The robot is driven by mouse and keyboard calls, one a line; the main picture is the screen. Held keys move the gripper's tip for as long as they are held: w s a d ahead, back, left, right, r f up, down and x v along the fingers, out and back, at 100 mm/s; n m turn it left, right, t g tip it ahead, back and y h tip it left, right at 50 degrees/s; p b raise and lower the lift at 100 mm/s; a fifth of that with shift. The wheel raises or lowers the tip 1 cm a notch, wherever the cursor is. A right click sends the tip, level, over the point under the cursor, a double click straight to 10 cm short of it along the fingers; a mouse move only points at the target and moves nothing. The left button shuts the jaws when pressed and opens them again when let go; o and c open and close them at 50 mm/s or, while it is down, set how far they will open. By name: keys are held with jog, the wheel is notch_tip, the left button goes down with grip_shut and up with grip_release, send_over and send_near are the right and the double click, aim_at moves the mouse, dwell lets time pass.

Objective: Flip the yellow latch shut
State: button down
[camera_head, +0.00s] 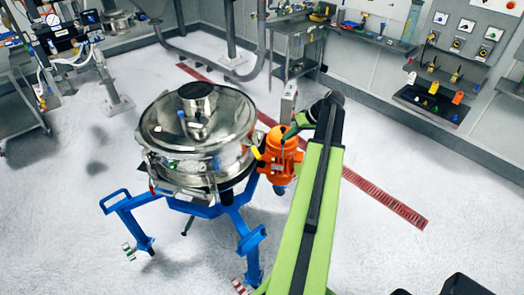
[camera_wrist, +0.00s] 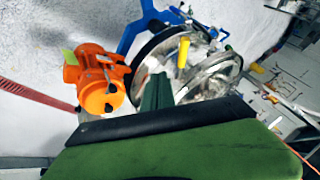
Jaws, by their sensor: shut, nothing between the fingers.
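The steel powder sifter (camera_head: 190,130) stands on a blue frame, and a yellow latch (camera_head: 256,153) shows at its right side next to the orange motor. In the wrist view a yellow latch handle (camera_wrist: 183,52) sticks out in front of the steel rim (camera_wrist: 210,75). My gripper (camera_head: 287,137) is shut and empty, above the orange motor and to the right of the yellow latch. In the wrist view the green fingers of my gripper (camera_wrist: 157,90) point toward the sifter, a little below the yellow handle, with no contact visible. I cannot tell how far the latch is turned.
The orange motor (camera_head: 281,155) is mounted close beside the sifter, below my gripper. The blue frame (camera_head: 220,208) spreads its legs around the base. A second yellow part (camera_wrist: 257,68) shows farther right in the wrist view. Open floor lies to the right, crossed by a red drain strip (camera_head: 385,200).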

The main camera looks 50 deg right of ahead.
aim_at(253, 149)
jog(key=w+a+f+b, duration=0.6)
jog(key=w+f+b, duration=0.1)
jog(key=f, duration=0.1)
jog(key=shift+a+b, duration=0.2)
jog(key=shift+b, duration=0.2)
jog(key=shift+w+r, duration=0.1)
